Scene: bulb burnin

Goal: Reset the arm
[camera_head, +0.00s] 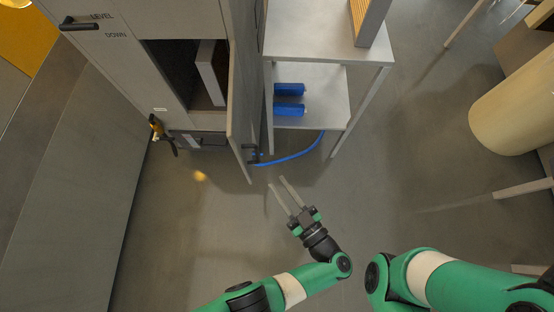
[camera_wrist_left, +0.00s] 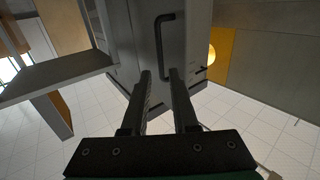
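My left gripper (camera_head: 280,193) is in front of the grey cabinet, just below its open door (camera_head: 241,110) in the head view. Its two long fingers stand apart with nothing between them. In the left wrist view the fingers (camera_wrist_left: 160,78) are also apart and empty, and a dark door handle (camera_wrist_left: 164,46) shows beyond them. I cannot tell from the views whether a finger touches anything, but a gap shows in the head view. The green right arm (camera_head: 450,277) comes in at the lower right. Its gripper is outside both views.
The cabinet (camera_head: 170,18) has an open compartment. A grey shelf unit (camera_head: 333,95) beside it holds two blue cylinders (camera_head: 290,89). A blue hose (camera_head: 300,156) runs below. A beige rounded object (camera_head: 512,100) stands at right. The floor in the middle is clear.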

